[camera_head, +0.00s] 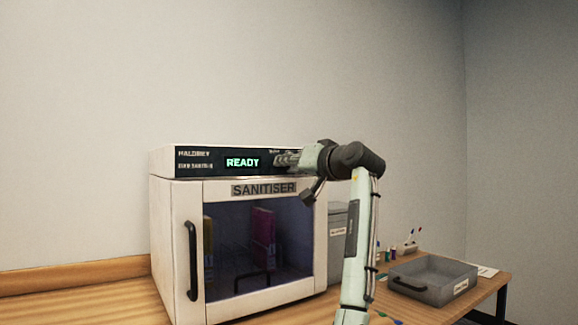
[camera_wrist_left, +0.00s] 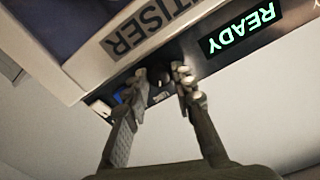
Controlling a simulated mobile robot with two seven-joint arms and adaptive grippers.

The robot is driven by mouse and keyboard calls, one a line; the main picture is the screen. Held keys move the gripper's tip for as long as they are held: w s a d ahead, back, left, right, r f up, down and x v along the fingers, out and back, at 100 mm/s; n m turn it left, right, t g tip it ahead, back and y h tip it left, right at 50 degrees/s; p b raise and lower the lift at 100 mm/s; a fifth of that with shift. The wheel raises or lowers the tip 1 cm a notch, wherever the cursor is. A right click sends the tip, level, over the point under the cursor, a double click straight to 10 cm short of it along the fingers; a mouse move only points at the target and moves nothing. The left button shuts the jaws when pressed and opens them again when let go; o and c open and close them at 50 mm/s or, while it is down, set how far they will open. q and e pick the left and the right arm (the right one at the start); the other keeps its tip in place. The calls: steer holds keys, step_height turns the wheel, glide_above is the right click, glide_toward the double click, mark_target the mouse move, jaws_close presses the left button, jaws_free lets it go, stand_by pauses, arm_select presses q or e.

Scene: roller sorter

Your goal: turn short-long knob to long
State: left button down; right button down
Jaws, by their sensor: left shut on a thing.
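The white sanitiser (camera_head: 175,235) stands on the wooden worktop, with a dark control panel along its top front. Its display (camera_head: 242,162) reads READY in green, and it also shows upside down in the left wrist view (camera_wrist_left: 238,31). My left gripper (camera_head: 280,159) is at the right part of the panel, its fingers pointing left. In the left wrist view my left gripper (camera_wrist_left: 162,80) has its fingertips on either side of the small dark knob (camera_wrist_left: 157,74), shut on it. The knob is hidden behind the fingers in the head view. Its setting cannot be read. My right gripper is not in view.
The sanitiser's glass door is closed, with a black handle (camera_head: 192,262) at its left; coloured items stand inside. A grey bin (camera_head: 337,222) stands to its right.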

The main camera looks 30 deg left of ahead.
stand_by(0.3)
arm_select(q)
steer(key=c, duration=1.5)
jaws_free()
steer(key=shift+c, duration=0.2)
steer(key=shift+d, duration=0.15)
steer(key=v, duration=1.2)
steer(key=shift+s, duration=0.1)
steer(key=shift+f, duration=0.1)
